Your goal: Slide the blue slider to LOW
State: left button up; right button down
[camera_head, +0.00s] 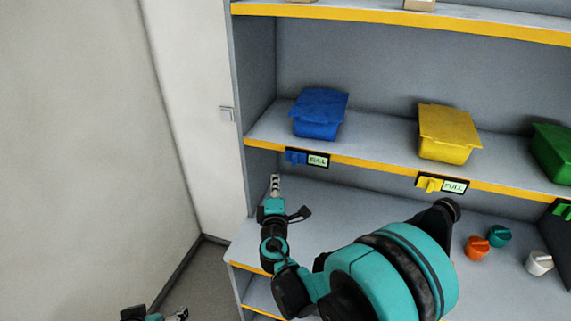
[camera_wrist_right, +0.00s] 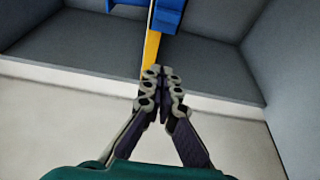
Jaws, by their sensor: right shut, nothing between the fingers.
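The blue slider (camera_head: 296,156) sits on the yellow shelf edge below the blue bin, at the left of its dark plate. The small display (camera_head: 318,160) beside it reads FULL. My right gripper (camera_head: 275,183) is shut and empty, pointing up, below and left of the slider and apart from it in the picture. In the right wrist view its closed fingertips (camera_wrist_right: 160,76) point at the yellow edge strip, with a blue part, probably the slider (camera_wrist_right: 166,16), beyond them. My left gripper (camera_head: 178,315) only just shows at the bottom edge; its jaws are unclear.
The blue bin (camera_head: 319,112), yellow bin (camera_head: 446,134) and green bin (camera_head: 553,151) stand on the middle shelf (camera_head: 380,130). A yellow slider (camera_head: 429,184) also has a FULL display. Orange (camera_head: 477,247), teal (camera_head: 499,236) and white (camera_head: 539,262) knobs are lower right.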

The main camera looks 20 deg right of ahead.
aim_at(287, 157)
jog(key=w+d, duration=0.4)
jog(key=w, duration=0.1)
jog(key=w+d+p, duration=0.1)
jog(key=w+d, duration=0.1)
jog(key=shift+w+r, duration=0.1)
jog(key=shift+w, duration=0.2)
jog(key=shift+a, duration=0.1)
